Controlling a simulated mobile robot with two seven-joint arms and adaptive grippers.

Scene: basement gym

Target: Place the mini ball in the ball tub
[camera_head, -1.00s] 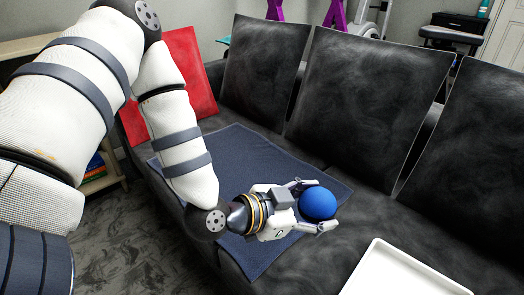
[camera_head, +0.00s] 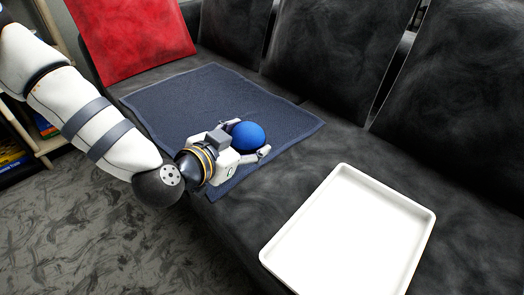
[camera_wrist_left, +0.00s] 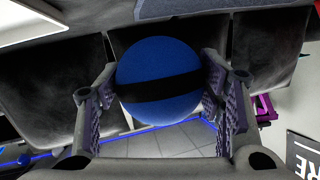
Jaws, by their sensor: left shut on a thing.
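The mini ball is blue (camera_head: 248,135) and sits between the fingers of my left gripper (camera_head: 250,141) in the head view. In the left wrist view the ball (camera_wrist_left: 160,82) shows a dark band across it, with a finger on each side. My left gripper is shut on it, over the blue mat; the exact height above the mat is hard to tell. A white rectangular tub (camera_head: 350,235) with a low rim lies on the sofa to the right of the gripper, and looks empty. My right gripper is not in view.
A dark blue mat (camera_head: 180,100) lies on the black sofa (camera_head: 340,140). A red cushion (camera_head: 130,40) leans at the left, and black back cushions stand behind. A shelf (camera_head: 45,140) with books is at the left edge. Sofa seat between mat and tub is clear.

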